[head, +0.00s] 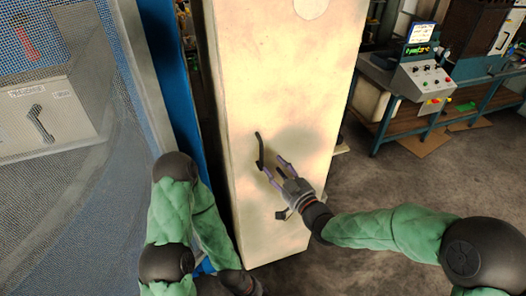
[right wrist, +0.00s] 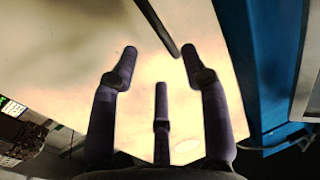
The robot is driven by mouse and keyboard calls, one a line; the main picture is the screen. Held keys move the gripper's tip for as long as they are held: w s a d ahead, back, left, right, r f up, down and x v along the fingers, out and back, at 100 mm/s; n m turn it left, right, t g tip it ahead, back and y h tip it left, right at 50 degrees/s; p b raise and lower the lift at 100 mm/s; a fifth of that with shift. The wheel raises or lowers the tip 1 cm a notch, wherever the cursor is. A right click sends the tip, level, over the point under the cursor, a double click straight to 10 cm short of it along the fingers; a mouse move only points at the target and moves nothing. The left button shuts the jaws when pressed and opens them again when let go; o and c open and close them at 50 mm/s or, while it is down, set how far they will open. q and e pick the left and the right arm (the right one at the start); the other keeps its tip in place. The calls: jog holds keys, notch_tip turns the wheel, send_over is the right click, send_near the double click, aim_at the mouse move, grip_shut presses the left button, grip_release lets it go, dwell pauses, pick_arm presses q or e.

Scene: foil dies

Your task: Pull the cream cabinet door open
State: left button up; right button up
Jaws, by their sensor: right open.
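The tall cream cabinet door (head: 270,80) stands in the middle of the head view and looks closed. Its thin dark bar handle (head: 260,150) is upright near the door's left edge. My right gripper (head: 273,168) is open and empty, just right of the handle's lower part. In the right wrist view the fingers (right wrist: 160,66) are spread before the cream door face (right wrist: 90,40). The handle (right wrist: 160,25) enters from the top there, and its end lies between the two outer fingertips, nearer the right one. I cannot see contact. My left gripper does not show.
A blue panel (head: 179,85) and a grey mesh screen (head: 95,150) stand close on the cabinet's left. A workbench with a control box (head: 422,78) stands at the back right. The floor (head: 400,185) between cabinet and bench is mostly clear.

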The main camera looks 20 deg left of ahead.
jog(key=x, duration=0.9)
jog(key=shift+s, duration=0.1)
grip_shut()
